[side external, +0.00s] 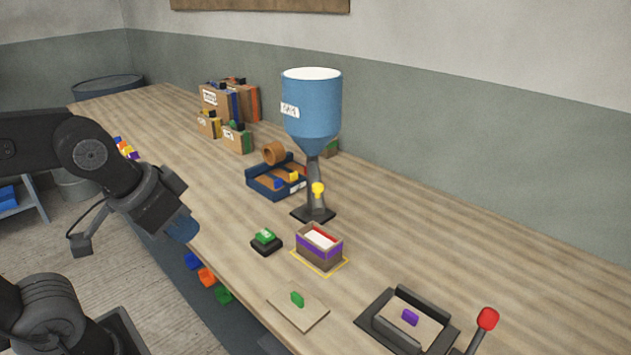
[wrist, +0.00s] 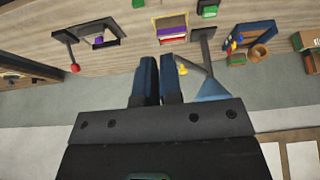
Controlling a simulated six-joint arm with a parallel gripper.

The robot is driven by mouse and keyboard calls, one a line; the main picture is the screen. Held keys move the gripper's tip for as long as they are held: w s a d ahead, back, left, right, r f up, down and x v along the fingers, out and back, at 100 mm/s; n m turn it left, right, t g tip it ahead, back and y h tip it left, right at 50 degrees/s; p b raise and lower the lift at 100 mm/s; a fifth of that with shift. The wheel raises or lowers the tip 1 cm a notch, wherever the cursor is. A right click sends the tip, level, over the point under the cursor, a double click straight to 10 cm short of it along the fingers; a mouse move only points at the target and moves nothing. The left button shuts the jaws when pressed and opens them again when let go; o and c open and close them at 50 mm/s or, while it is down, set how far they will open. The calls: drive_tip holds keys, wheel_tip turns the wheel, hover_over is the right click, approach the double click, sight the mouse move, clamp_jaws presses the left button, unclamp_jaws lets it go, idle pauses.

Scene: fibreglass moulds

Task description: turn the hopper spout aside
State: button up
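The hopper (side external: 312,105) is a blue drum with a white top and a cone below, standing upright on the bench. A dark grey spout or post (side external: 312,172) runs down from the cone to a black base; I cannot tell the two apart here. A yellow knob (side external: 318,188) shows beside it. In the wrist view the hopper's cone (wrist: 213,91) and the yellow knob (wrist: 182,70) appear just right of my fingers. In the side view my gripper (side external: 182,230) hangs near the bench's front edge, well left of the hopper.
A purple-banded box (side external: 319,252) with white contents stands before the hopper. A green button on a black base (side external: 265,241) is left of it. A blue tray (side external: 262,184) lies behind. A red-knobbed lever (side external: 487,319) and black mould frame (side external: 378,326) are front right.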

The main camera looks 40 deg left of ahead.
drive_tip(key=o, duration=0.4)
drive_tip(key=shift+g, duration=0.4)
drive_tip(key=w+r, duration=0.4)
drive_tip(key=shift+w+a, duration=0.15)
drive_tip(key=shift+w, duration=0.2)
drive_tip(key=o, duration=0.5)
drive_tip(key=shift+g, duration=0.8)
drive_tip(key=w+r, duration=0.1)
drive_tip(key=w, duration=0.2)
drive_tip(key=w+r, duration=0.2)
drive_tip(key=w, duration=0.1)
drive_tip(key=w+r, duration=0.1)
drive_tip(key=w, duration=0.2)
drive_tip(key=shift+a+r, duration=0.3)
drive_tip(key=shift+a, duration=0.05)
drive_tip(key=n+g, duration=0.1)
drive_tip(key=g, duration=0.2)
hover_over(318, 185)
wheel_tip(318, 185, down, 3)
wheel_tip(318, 185, down, 14)
drive_tip(key=shift+r, duration=0.25)
clamp_jaws()
